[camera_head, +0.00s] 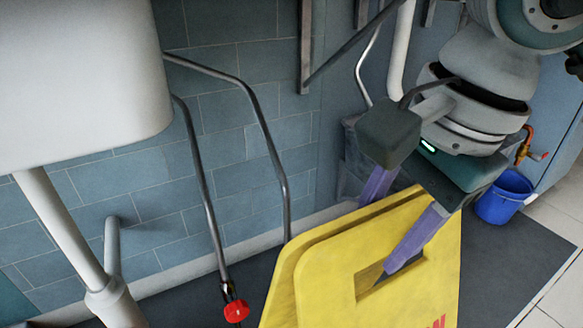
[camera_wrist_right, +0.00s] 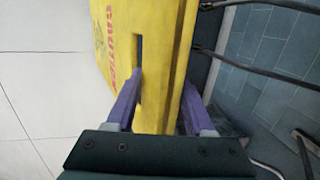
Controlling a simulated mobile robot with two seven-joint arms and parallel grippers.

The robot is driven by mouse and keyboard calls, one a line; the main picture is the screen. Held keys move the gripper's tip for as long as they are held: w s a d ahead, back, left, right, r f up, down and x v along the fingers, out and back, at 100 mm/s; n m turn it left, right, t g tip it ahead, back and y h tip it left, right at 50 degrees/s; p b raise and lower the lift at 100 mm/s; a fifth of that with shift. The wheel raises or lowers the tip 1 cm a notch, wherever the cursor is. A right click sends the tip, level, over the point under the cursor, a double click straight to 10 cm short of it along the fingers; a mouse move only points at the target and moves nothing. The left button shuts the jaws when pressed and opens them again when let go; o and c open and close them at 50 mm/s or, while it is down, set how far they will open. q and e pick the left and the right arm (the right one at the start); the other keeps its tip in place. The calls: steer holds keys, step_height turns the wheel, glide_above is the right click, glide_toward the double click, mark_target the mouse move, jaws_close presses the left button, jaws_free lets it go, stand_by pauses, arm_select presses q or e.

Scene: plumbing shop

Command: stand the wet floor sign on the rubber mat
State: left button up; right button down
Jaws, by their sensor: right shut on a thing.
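The yellow wet floor sign (camera_head: 415,278) hangs upright in my right gripper (camera_head: 380,232), at the lower middle of the head view. The gripper's purple fingers are shut on the sign's top part, one finger at the handle slot and the other on the far side. The sign (camera_wrist_right: 122,50) also shows in the right wrist view between the fingers of the right gripper (camera_wrist_right: 158,105). The dark rubber mat (camera_head: 510,255) lies on the floor behind and below the sign. The sign's lower end is out of frame, so I cannot tell whether it touches the mat. My left gripper is not in view.
A blue bucket (camera_head: 504,197) stands at the right under an orange tap (camera_head: 528,150). A white basin (camera_head: 80,80) with a drain pipe is at the left. Metal pipes with a red valve knob (camera_head: 236,311) run close left of the sign. Pale floor tiles (camera_head: 560,300) lie at the right.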

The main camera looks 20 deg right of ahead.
steer(key=shift+w+r, duration=0.1)
steer(key=c, duration=0.5)
jaws_free()
steer(key=shift+c, duration=0.2)
steer(key=shift+o, duration=1.3)
steer(key=p+v, duration=0.5)
steer(key=v, duration=0.7)
